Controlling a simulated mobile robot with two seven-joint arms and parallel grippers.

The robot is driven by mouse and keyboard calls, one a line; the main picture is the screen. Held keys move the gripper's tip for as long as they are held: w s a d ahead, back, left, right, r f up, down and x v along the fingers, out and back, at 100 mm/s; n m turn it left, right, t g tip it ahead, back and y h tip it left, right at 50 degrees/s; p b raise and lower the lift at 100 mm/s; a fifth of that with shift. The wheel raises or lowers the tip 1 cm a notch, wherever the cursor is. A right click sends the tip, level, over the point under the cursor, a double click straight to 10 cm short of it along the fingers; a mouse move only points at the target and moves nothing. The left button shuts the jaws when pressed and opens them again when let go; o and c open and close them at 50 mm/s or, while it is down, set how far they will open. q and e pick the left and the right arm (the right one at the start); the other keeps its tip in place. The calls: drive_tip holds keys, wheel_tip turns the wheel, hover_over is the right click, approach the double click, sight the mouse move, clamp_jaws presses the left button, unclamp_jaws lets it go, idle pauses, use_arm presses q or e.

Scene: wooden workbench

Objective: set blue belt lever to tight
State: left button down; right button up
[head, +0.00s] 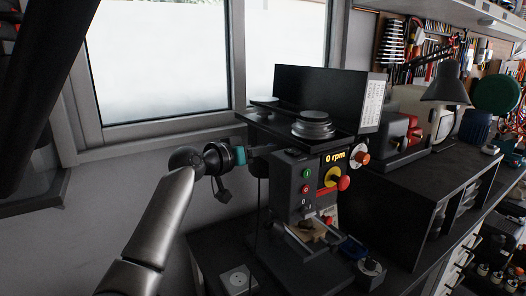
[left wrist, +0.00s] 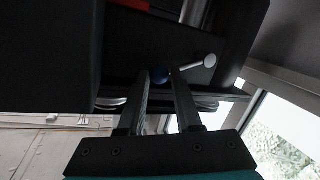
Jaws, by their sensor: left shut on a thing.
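The drill press (head: 305,185) stands on the bench with its belt cover lid (head: 325,95) up and a stepped silver pulley (head: 312,125) showing. My left gripper (head: 268,148) reaches in from the left to the side of the press head, below the belt housing. In the left wrist view, my left gripper (left wrist: 161,80) is shut on the blue ball knob (left wrist: 158,75) of the belt lever. A second lever with a pale round end (left wrist: 209,61) is just right of it. The blue knob is hidden in the head view. My right gripper is not in view.
The press front has a "0 rpm" display (head: 335,157), buttons and a red knob (head: 344,183). A window (head: 160,55) and wall are close behind my left arm. A desk lamp (head: 447,85) and a dark cabinet (head: 415,190) stand to the right.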

use_arm(q)
drive_tip(key=shift+r, duration=0.2)
drive_tip(key=c, duration=1)
unclamp_jaws()
drive_tip(key=shift+c, duration=0.2)
drive_tip(key=shift+o, duration=1.4)
drive_tip(key=shift+w+f, duration=0.25)
drive_tip(key=shift+w, duration=0.05)
drive_tip(key=o, duration=0.3)
drive_tip(key=shift+s, duration=0.1)
drive_tip(key=b+v, duration=0.2)
drive_tip(key=v, duration=1.3)
drive_tip(key=shift+b, duration=0.3)
